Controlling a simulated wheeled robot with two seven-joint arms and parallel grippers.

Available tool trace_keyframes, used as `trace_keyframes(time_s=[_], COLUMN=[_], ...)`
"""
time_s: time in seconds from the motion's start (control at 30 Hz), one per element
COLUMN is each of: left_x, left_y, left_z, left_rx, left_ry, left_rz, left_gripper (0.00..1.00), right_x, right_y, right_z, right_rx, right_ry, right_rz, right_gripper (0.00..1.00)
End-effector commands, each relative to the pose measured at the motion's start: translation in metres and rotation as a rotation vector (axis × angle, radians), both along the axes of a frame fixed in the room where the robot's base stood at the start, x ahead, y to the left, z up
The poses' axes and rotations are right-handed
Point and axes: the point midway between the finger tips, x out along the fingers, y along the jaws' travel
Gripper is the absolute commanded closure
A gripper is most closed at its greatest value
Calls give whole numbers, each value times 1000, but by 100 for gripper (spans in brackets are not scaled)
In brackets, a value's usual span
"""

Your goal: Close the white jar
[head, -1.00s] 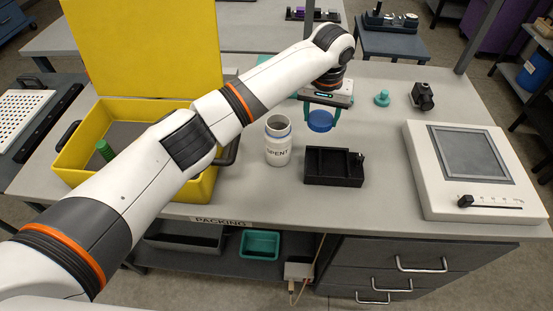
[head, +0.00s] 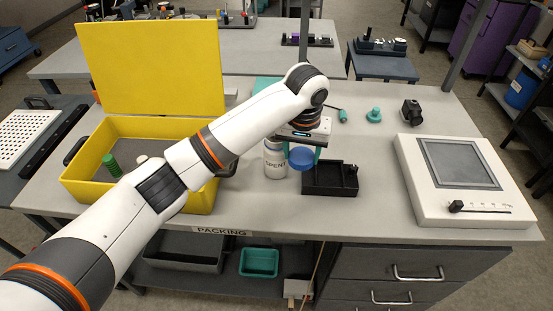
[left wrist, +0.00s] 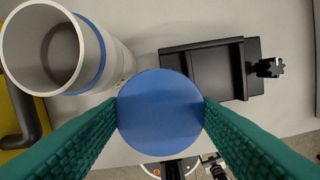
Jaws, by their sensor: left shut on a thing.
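The white jar (head: 275,160) labelled SPENT stands upright on the bench, partly behind my left gripper in the head view. In the left wrist view the jar (left wrist: 110,70) is open at the top, with a blue ring below its rim. My left gripper (head: 303,153) is shut on a round blue lid (left wrist: 160,112), held between its green fingers. In the head view the lid (head: 302,160) is to the right of the jar's upper part. In the wrist view the lid is beside the jar mouth, not over it. My right gripper is not in view.
A black tray (head: 330,190) sits just right of the jar. An open yellow case (head: 200,198) with a green cylinder (head: 112,166) is at left. A white panel device (head: 420,200) is at right. A teal knob (head: 374,115) and black part (head: 411,112) stand behind.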

Motion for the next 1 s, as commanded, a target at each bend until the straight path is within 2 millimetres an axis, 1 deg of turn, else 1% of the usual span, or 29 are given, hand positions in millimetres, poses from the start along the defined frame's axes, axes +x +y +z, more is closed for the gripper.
trace_keyframes(time_s=[0.17,0.37,0.4,0.5,0.7,0.9,1.0], left_x=[-26,-78,-88,-112,-149,-178,-189], left_y=[30,86,98,124,162,192,204], left_z=[-3,-7,-8,-9,-11,-13,-14], left_rx=[1,2,5,7,5,4,3], left_ry=[-1,2,-1,-1,0,-1,1], left_rz=[22,68,77,99,129,153,162], left_gripper=[66,66,66,66,66,66,66], right_x=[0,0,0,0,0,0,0], right_y=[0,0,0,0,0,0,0], right_z=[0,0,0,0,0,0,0], right_rx=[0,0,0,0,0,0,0], right_ry=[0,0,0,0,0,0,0], right_rz=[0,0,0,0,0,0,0], right_gripper=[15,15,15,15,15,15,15])
